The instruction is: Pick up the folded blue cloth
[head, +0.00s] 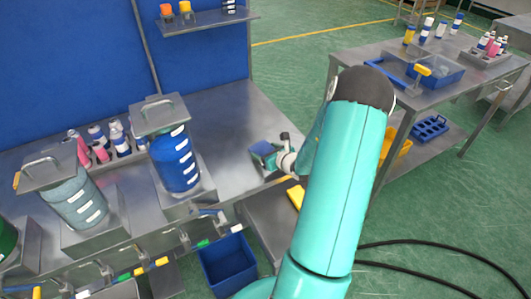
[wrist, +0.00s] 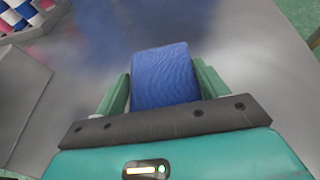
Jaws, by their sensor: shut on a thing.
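The folded blue cloth (wrist: 165,78) lies between the two green fingers of my gripper (wrist: 162,88) in the wrist view. The fingers press on its left and right sides. In the head view the blue cloth (head: 262,149) shows as a small patch at my gripper (head: 270,158), over the right end of the steel bench. Whether the cloth touches the bench top or hangs just above it, I cannot tell.
A blue canister (head: 174,160) and a pale green canister (head: 78,203) stand on the steel bench (head: 222,110), left of my gripper. Several bottles (head: 97,135) stand behind them. A shelf (head: 210,20) is above. A second table (head: 440,85) is at right. The bench around the cloth is clear.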

